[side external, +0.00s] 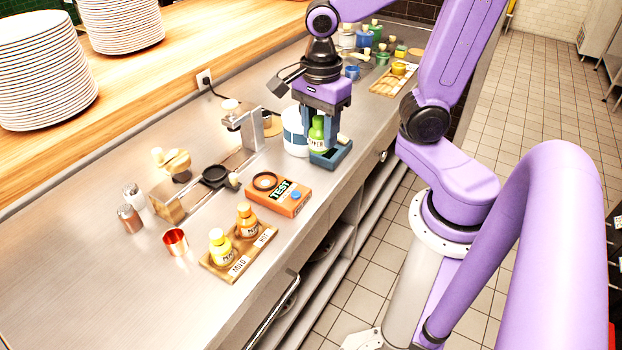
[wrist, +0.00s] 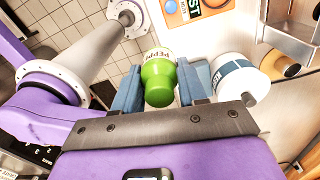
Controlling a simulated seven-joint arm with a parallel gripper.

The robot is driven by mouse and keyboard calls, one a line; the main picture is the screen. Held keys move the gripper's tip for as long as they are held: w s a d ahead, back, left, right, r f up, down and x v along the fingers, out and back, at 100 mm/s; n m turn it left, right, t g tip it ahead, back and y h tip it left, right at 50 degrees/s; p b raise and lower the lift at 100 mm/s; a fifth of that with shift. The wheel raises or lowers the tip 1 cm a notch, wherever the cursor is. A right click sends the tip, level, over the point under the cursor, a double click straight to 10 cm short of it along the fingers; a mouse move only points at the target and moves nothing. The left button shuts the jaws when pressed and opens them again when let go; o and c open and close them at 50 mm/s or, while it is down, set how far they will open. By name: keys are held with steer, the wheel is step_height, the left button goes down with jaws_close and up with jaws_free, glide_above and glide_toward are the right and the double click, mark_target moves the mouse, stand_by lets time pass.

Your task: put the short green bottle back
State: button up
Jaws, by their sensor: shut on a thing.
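The short green bottle (side external: 316,133) has a white label with dark lettering, partly readable as pepper. My gripper (side external: 325,146) is shut on it, with one blue finger on each side. In the wrist view, the bottle (wrist: 158,82) sits between the finger pads of my gripper (wrist: 158,90). The bottle looks roughly upright in the side view, beside a white tub with a blue band (side external: 294,132). The tub also shows in the wrist view (wrist: 236,76), close to the right finger. Whether the bottle's base touches the counter is hidden by the fingers.
Another wooden board (side external: 388,84) and several coloured bottles stand at the back. The counter's left front is clear.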

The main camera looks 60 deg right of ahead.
steer(key=s+d+f, duration=0.1)
steer(key=s+d, duration=0.3)
steer(key=s, duration=0.5)
steer(key=shift+w+d+f, duration=0.15)
steer(key=shift+w+f, duration=1.5)
steer(key=shift+w, duration=0.65)
steer(key=shift+w+d+f, duration=0.15)
steer(key=shift+w+f, duration=1.55)
steer(key=shift+w, duration=0.55)
steer(key=shift+w+d+f, duration=0.15)
steer(key=shift+w+f, duration=1.5)
steer(key=shift+w, duration=0.65)
steer(key=shift+f, duration=1.55)
steer(key=shift+f, duration=0.1)
steer(key=o, duration=0.9)
